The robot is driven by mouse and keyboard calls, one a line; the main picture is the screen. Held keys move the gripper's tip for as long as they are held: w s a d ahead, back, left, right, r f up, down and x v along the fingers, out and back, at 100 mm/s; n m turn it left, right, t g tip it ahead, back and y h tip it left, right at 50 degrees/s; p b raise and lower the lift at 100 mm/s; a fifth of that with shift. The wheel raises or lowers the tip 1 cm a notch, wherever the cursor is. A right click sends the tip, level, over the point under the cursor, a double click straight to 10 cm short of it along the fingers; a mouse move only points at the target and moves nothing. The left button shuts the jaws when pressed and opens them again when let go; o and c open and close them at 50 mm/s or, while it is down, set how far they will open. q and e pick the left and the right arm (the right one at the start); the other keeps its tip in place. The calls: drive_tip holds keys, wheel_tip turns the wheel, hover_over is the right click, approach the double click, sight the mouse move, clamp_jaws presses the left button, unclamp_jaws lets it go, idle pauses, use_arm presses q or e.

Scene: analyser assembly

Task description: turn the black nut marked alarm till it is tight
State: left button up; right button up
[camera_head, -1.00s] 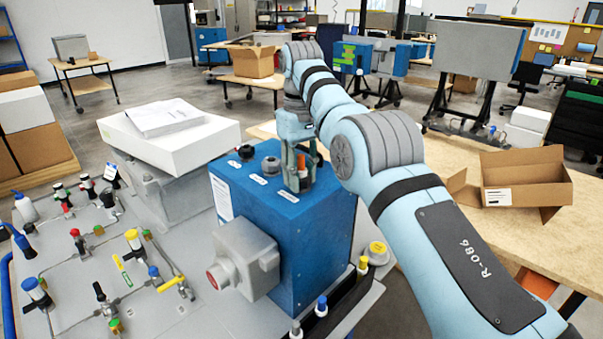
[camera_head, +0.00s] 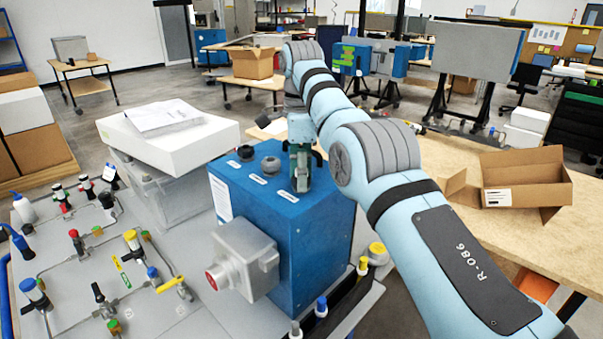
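The blue analyser box (camera_head: 310,240) stands in the middle of the head view, with a row of fittings on its top. Each spot has a small white label, too small to read. My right gripper (camera_head: 301,182) points down over the third, nearest spot, beside its label (camera_head: 288,196). Its fingers hide whatever nut is there, so I cannot tell whether they are closed on it. My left gripper is out of view.
A white box with papers (camera_head: 180,145) stands left behind the blue box. A grey panel (camera_head: 75,270) with valves and tubing lies at left. A grey housing (camera_head: 240,262) juts from the front. An open cardboard box (camera_head: 525,180) sits on the wooden table at right.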

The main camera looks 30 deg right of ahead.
drive_tip(key=shift+o, duration=1)
drive_tip(key=shift+r, duration=0.1)
